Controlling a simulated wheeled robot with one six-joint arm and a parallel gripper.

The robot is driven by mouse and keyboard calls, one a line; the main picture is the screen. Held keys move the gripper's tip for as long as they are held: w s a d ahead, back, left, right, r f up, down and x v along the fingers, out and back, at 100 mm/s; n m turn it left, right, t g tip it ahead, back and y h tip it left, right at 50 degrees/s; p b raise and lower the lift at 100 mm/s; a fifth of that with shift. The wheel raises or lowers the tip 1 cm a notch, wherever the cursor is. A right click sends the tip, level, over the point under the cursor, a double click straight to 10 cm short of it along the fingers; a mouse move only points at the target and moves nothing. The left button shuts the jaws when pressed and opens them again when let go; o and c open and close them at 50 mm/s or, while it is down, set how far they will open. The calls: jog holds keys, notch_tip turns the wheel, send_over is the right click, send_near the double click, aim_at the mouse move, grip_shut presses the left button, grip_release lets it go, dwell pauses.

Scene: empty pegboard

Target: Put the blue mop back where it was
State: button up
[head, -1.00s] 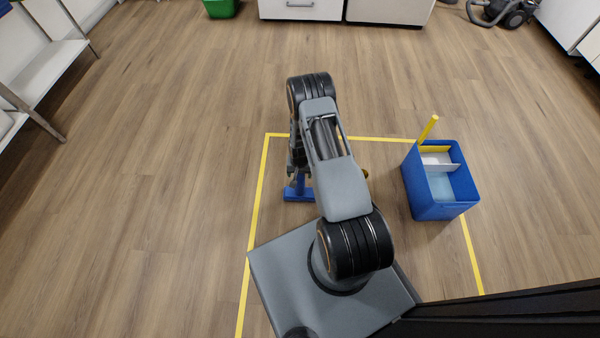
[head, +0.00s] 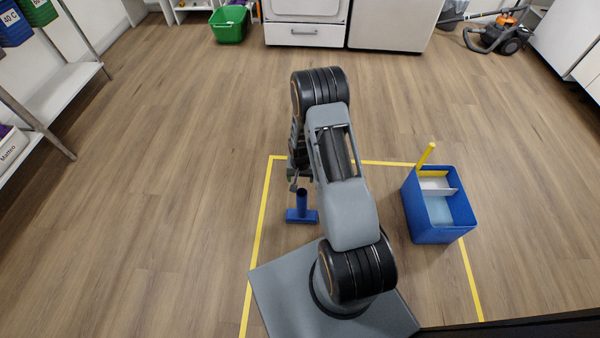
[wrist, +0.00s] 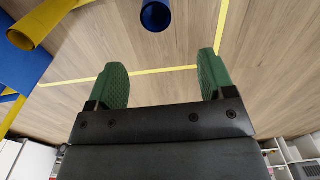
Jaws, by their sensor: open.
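The blue mop (head: 302,206) stands on the wood floor inside the yellow tape outline, just left of my arm in the head view. It shows a flat blue foot and a short upright blue tube. In the wrist view the round open top of a blue tube, likely the mop's (wrist: 156,15), is at the top edge, ahead of my fingertips and apart from them. My gripper (wrist: 162,72) is open and empty, with green pads spread wide. In the head view my gripper (head: 294,170) is partly hidden by my arm, above and slightly behind the mop.
A blue bucket (head: 438,236) with a divider and a yellow pole (head: 427,154) stands to the right, over the yellow tape (head: 260,230). A shelf stands at the left, with a green bin (head: 230,32), white cabinets and a vacuum cleaner (head: 497,38) at the back. Surrounding floor is clear.

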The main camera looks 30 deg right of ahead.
jog(key=s+a+r+n+t, duration=0.1)
jog(key=s+a+r+n, duration=0.15)
jog(key=r, duration=1.15)
jog(key=s+a+r+n+t, duration=0.1)
jog(key=s+a+r, duration=0.3)
jog(key=r, duration=0.9)
jog(key=s+a+r+n, duration=0.2)
jog(key=s+r, duration=0.5)
jog(key=s, duration=0.2)
jog(key=shift+s+t, duration=0.3)
